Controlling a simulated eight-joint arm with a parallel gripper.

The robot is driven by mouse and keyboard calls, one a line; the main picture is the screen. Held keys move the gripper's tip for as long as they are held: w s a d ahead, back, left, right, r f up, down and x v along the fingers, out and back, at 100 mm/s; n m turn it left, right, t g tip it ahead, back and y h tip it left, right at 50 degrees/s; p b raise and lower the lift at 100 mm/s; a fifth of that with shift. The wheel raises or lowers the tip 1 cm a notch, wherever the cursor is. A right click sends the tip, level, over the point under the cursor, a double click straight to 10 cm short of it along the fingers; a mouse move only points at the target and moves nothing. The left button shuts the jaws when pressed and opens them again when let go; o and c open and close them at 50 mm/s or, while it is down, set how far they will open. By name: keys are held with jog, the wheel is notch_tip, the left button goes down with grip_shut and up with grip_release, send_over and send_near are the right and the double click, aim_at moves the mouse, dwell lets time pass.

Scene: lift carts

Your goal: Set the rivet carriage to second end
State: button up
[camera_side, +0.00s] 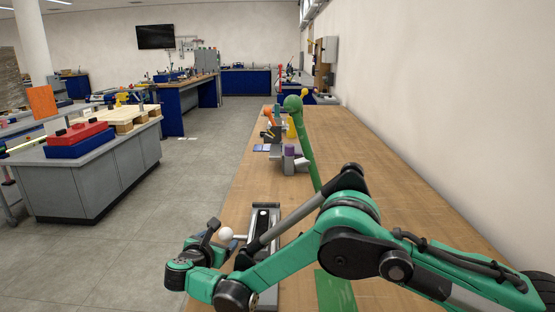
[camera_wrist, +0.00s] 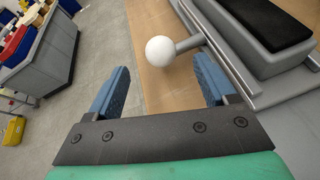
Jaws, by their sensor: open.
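A grey slide unit (camera_side: 264,222) with a dark top lies on the wooden bench. A white ball knob (camera_side: 226,233) sticks out from its left side on a short grey rod. In the wrist view the knob (camera_wrist: 161,50) lies just ahead of the fingertips, between their lines, and its rod runs right to the grey carriage with a black top (camera_wrist: 262,22). My gripper (camera_wrist: 160,78) is open, with blue fingers apart and nothing between them. The knob looks clear of both fingers. In the side view my arm hides the near end of the slide unit.
A tall green lever with a ball top (camera_side: 293,104) stands behind my arm, with a green plate (camera_side: 335,290) nearby. Small fixtures (camera_side: 289,160) stand farther along the bench. The bench's right side (camera_side: 400,175) is clear up to the wall. Open floor lies left.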

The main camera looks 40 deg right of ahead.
aim_at(224, 236)
jog(key=x, duration=0.5)
jog(key=shift+s, duration=0.1)
grip_shut()
